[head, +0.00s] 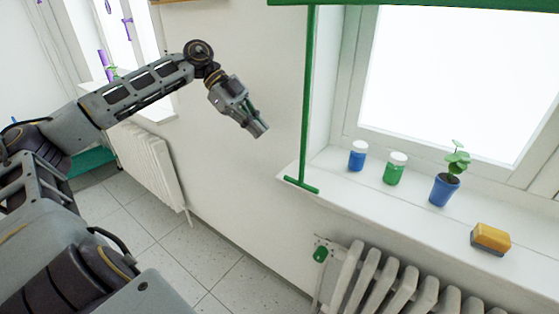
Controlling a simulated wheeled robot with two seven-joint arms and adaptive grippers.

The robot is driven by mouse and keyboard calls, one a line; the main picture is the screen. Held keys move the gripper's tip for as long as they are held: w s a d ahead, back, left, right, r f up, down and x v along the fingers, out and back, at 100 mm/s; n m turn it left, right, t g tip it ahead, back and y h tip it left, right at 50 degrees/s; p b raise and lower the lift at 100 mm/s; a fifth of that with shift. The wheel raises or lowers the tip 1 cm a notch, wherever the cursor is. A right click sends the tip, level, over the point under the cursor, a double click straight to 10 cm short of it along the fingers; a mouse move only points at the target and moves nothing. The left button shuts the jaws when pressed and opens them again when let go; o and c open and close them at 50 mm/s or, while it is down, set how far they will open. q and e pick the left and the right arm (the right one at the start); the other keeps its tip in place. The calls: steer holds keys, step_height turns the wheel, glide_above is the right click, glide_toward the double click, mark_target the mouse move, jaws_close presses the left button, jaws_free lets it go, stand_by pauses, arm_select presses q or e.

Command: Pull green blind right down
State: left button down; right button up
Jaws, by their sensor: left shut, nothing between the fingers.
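The green blind shows as a green bar (420,2) along the top edge of the head view, above the bright right window. A thin green rod (306,95) hangs from its left end and ends in a short green crossbar handle (301,185) at the sill's left end. My left gripper (261,130) is shut and empty, pointing down and right in front of the white wall. It is to the left of the rod and higher than the handle, with a gap between them in the picture. My right gripper is out of view.
A blue jar (357,155), a green jar (395,169), a potted plant (444,190) and a yellow sponge (491,238) stand on the white sill (400,215). A radiator (400,280) is below. Another radiator (148,165) is at left. The wall between is bare.

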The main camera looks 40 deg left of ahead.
mark_target(296, 181)
arm_select(q)
steer(key=shift+d+f, duration=0.1)
